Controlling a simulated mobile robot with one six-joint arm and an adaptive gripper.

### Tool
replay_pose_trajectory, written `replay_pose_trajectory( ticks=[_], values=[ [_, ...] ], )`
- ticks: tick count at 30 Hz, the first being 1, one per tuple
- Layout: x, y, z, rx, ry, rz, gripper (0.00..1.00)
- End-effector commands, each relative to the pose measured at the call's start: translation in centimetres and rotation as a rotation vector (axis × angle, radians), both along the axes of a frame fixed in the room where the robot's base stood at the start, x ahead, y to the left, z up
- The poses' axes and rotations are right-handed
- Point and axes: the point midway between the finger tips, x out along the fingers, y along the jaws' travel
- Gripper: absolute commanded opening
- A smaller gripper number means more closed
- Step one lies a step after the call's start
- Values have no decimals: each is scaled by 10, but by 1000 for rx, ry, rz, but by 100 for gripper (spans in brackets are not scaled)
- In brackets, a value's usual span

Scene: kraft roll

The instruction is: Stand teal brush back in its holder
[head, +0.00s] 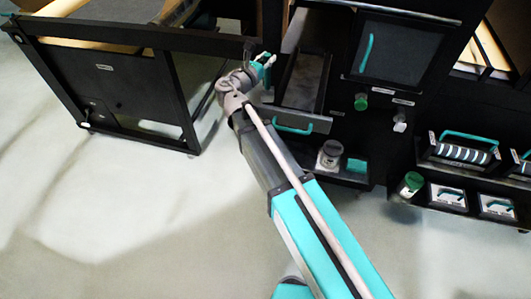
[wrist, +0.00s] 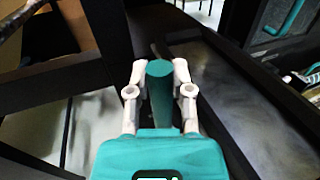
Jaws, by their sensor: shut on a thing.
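My gripper (wrist: 160,72) is shut on a teal cylindrical handle, which I take to be the teal brush (wrist: 160,90); its round end shows between the two pale fingers in the wrist view. The rest of the brush is hidden. I cannot tell for sure which thing is the brush's holder.
An open drawer (head: 318,124) with a teal handle juts out right of my gripper. A black framed table (head: 110,75) stands at left. A grey round container (head: 329,152) and a green-lidded jar (head: 411,183) stand on low ledges. The pale floor is clear at lower left.

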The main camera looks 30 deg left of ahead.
Motion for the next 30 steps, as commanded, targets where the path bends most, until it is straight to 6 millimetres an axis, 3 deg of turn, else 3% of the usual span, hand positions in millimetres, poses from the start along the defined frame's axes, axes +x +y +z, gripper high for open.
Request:
replay_pose_trajectory(
  ticks=[1,6,30],
  values=[
    [-2,0,-13,0,0,5,0],
    [-3,-3,-36,0,1,17,0],
    [-7,-12,-129,0,4,68,0]
  ],
)
